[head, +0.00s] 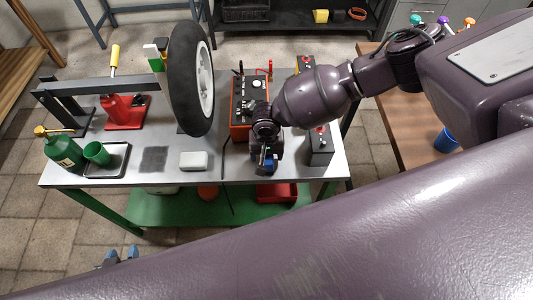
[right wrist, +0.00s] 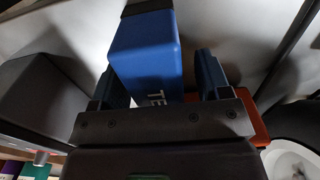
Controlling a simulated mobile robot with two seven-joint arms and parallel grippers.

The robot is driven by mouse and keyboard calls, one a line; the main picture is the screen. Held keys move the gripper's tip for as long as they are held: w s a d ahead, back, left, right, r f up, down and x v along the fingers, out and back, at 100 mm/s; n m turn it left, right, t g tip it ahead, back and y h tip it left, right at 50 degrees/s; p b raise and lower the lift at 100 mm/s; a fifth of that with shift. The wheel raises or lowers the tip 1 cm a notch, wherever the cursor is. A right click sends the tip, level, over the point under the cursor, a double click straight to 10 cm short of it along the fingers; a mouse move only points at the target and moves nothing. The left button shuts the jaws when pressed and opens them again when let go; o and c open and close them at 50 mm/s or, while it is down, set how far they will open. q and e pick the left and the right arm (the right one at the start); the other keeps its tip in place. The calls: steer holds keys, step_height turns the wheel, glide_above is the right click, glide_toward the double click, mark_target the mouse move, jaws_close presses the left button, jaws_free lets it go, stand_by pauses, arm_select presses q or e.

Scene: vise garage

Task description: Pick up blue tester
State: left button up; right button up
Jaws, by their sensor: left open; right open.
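The blue tester (right wrist: 147,48), a blue block with white lettering partly visible, stands between the two fingers of my right gripper in the right wrist view. The fingers (right wrist: 162,78) are open, one on each side of it, with a gap visible on the right side. In the head view my right gripper (head: 266,160) is over the front part of the metal workbench, and it mostly hides the tester; only a bit of blue shows there. My left gripper (head: 121,254) is open and empty in front of the bench, at the lower left.
On the workbench (head: 215,174) stand an orange-red charger box (head: 238,132) just left of my right gripper, a dark battery box (head: 320,150) to its right, and a wheel (head: 185,80).

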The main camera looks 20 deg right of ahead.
steer(key=shift+f, duration=0.25)
stand_by(0.3)
steer(key=shift+c, duration=0.3)
steer(key=c, duration=1)
steer(key=shift+c, duration=0.2)
steer(key=shift+r, duration=0.2)
